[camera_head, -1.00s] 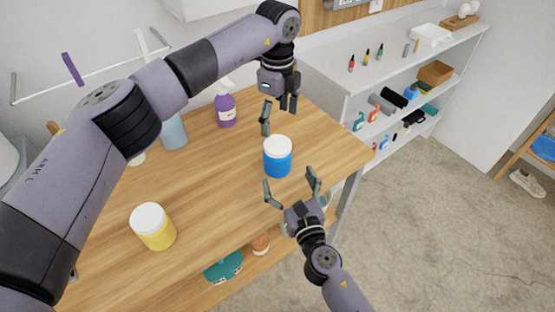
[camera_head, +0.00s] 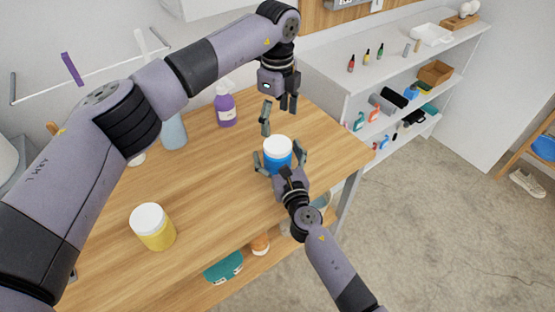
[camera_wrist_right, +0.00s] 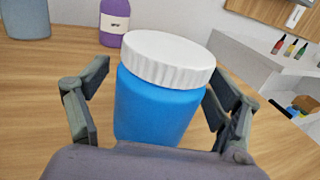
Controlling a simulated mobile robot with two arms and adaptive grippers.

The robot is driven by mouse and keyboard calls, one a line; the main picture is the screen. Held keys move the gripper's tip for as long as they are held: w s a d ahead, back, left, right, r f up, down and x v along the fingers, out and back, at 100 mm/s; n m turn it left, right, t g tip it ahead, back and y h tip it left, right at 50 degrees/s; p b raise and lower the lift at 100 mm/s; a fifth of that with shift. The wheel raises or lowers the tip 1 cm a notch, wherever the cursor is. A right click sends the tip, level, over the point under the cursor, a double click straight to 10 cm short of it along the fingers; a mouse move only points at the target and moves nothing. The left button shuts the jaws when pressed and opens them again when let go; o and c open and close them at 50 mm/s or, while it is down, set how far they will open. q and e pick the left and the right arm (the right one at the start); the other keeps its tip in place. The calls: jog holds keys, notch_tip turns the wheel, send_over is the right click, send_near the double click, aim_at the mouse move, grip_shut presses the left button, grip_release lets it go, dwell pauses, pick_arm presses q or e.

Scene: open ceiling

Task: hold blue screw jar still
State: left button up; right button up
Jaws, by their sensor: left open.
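The blue screw jar (camera_head: 277,157) with a white ribbed lid stands upright on the wooden table near its right end. It fills the middle of the right wrist view (camera_wrist_right: 158,103). My right gripper (camera_head: 279,157) is open around the jar, one finger on each side. In the right wrist view a gap shows between the left finger and the jar; contact at the right finger is unclear. My left gripper (camera_head: 279,109) is open and empty above the table, just behind the jar.
A yellow jar (camera_head: 155,230) with a white lid stands at the front left of the table (camera_head: 205,190). A purple spray bottle (camera_head: 226,108) and a blue-grey bottle (camera_head: 173,132) stand at the back. White shelves (camera_head: 330,75) with small items are beyond the right end.

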aim_at(277, 144)
jog(key=c, duration=1.7)
pick_arm(q)
jog(key=shift+m, duration=0.3)
pick_arm(e)
grip_shut()
pick_arm(q)
jog(key=m, duration=0.4)
jog(key=shift+m, duration=0.3)
jog(key=m, duration=1.3)
jog(key=shift+f, duration=4.05)
